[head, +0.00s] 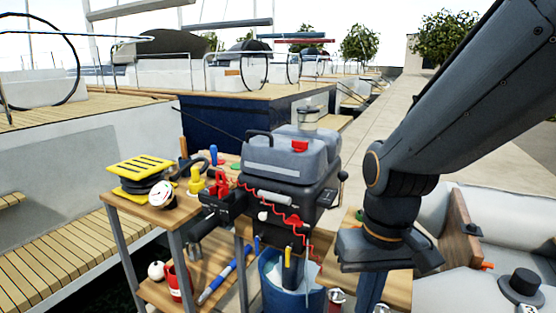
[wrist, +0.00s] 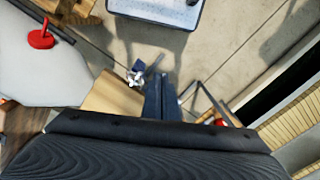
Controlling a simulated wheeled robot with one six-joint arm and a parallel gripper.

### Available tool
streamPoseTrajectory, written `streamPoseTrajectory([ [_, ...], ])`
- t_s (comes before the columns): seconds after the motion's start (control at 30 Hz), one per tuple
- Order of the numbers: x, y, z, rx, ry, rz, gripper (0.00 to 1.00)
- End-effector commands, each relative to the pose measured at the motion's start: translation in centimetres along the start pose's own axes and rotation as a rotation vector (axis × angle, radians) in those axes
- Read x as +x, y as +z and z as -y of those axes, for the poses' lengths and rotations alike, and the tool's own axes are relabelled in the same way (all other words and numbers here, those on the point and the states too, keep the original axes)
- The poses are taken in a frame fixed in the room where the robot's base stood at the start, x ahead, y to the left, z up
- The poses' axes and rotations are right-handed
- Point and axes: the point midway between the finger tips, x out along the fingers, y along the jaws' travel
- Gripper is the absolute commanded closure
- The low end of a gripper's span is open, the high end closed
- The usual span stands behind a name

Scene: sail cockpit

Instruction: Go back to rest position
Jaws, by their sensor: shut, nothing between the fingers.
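My gripper (head: 368,292) hangs below my dark arm at the right of the head view, pointing down. Its two blue-grey fingers are together and hold nothing. In the wrist view the closed fingers (wrist: 160,98) show just above the dark wrist housing, over the paved ground. In the head view the gripper is to the right of the grey outboard motor (head: 290,165) and in front of a wooden surface (head: 395,285).
A blue bin (head: 290,300) stands below the motor. A grey inflatable boat (head: 450,295) lies at right. Boats line the dock behind.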

Motion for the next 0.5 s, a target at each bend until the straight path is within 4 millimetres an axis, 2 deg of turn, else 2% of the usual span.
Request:
streamPoseTrajectory([
  [0.03,-0.8,0.2,-0.1,0.002,0.002,0.002,1.00],
  [0.5,-4.9,0.9,-2.5,0.058,0.025,0.009,1.00],
])
